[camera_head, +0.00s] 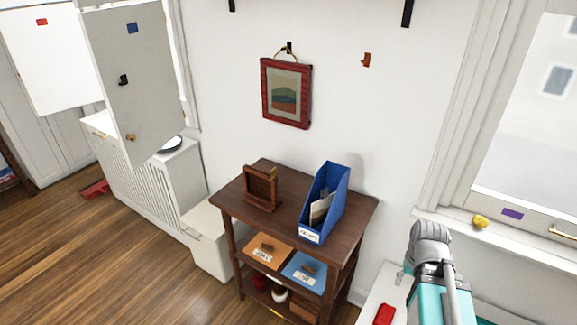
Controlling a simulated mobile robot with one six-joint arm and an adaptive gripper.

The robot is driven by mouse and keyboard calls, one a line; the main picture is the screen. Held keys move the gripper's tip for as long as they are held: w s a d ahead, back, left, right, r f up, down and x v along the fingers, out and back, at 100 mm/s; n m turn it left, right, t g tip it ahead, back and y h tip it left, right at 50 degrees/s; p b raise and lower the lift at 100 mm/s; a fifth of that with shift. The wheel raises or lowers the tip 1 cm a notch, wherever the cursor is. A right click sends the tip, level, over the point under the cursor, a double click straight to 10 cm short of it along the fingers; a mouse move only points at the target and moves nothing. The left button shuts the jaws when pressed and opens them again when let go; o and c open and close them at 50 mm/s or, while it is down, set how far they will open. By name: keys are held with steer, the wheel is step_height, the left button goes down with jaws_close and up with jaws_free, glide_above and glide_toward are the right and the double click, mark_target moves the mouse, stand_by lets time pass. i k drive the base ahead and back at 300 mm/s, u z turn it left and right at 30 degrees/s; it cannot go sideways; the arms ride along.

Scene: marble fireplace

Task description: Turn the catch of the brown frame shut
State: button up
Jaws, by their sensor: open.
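The brown frame (261,190) stands upright on top of a dark wooden shelf table (235,197), near its back left. It is a small dark wooden frame on a base. A small yellowish piece (274,173) at its upper right corner looks like the catch; it is too small to tell which way it is turned. Part of my arm, teal and grey, shows at the lower right, apart from the frame. My gripper's fingers do not show in this view.
A blue file holder (325,200) with papers stands right of the frame. A red-framed picture (286,93) hangs on the wall behind. A white cabinet (208,246) stands to the left.

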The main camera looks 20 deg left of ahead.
mark_target(273, 172)
steer(key=z, duration=0.65)
steer(key=k, duration=0.85)
steer(key=u, duration=1.4)
steer(key=i, duration=0.55)
steer(key=z, duration=0.05)
